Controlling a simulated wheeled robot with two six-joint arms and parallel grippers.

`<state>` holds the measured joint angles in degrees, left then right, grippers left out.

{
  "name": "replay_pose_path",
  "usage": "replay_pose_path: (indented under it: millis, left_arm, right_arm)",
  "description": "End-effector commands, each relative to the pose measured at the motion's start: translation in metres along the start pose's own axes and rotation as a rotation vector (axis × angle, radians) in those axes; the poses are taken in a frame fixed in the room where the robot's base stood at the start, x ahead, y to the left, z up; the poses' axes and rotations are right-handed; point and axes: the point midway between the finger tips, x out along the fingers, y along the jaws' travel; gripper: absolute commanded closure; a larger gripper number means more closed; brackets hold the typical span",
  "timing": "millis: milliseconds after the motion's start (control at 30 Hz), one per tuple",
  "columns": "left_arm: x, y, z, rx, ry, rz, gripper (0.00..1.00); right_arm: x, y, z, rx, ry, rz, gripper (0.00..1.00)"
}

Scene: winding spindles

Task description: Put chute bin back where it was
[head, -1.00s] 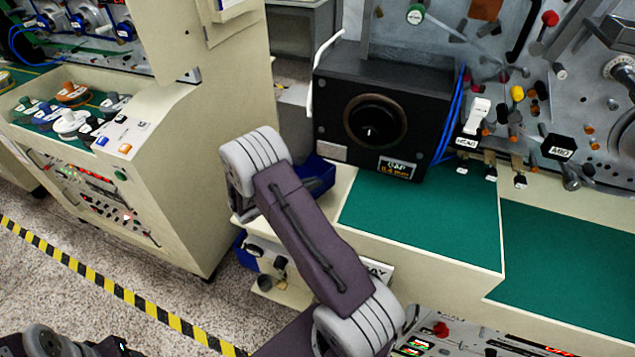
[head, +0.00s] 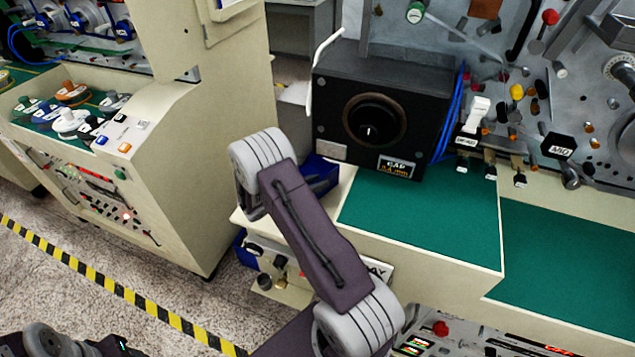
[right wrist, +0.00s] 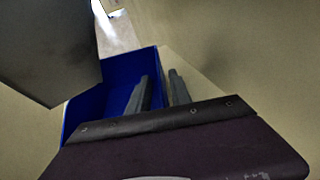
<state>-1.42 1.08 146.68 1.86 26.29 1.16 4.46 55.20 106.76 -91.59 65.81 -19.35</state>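The chute bin is a blue open box. In the head view it (head: 322,176) shows partly behind my right forearm, beside the black box. In the right wrist view the bin (right wrist: 112,98) fills the middle left, and its inside looks empty where it shows. My right gripper (right wrist: 160,80) has its two grey fingers apart. One finger is over the bin's inside and the other is just outside its right wall, with the wall's edge between them. I see no clear contact. In the head view the right fingers are hidden. My left fingers are out of view.
A black box (head: 380,110) with a round dial stands on the green-topped bench (head: 430,215), right of the bin. Cream cabinet walls (right wrist: 230,60) are close to the right gripper. A cream console (head: 180,190) stands left, across a floor gap.

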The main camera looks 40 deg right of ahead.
Motion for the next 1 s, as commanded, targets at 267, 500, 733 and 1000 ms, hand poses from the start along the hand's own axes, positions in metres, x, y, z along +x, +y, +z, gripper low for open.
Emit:
replay_pose_path:
  millis: [267,500,733,1000]
  left_arm:
    - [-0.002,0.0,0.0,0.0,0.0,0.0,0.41]
    - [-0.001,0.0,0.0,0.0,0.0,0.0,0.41]
    - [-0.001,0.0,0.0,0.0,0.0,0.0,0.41]
    - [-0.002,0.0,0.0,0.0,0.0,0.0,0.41]
  right_arm:
    - [-0.046,0.002,0.002,-0.001,0.0,0.005,0.75]
    - [-0.099,0.001,0.002,0.0,-0.001,0.005,0.75]
    - [-0.121,0.0,0.002,-0.001,-0.001,0.001,0.75]
    - [-0.14,-0.077,-0.022,0.326,0.323,-0.25,0.75]
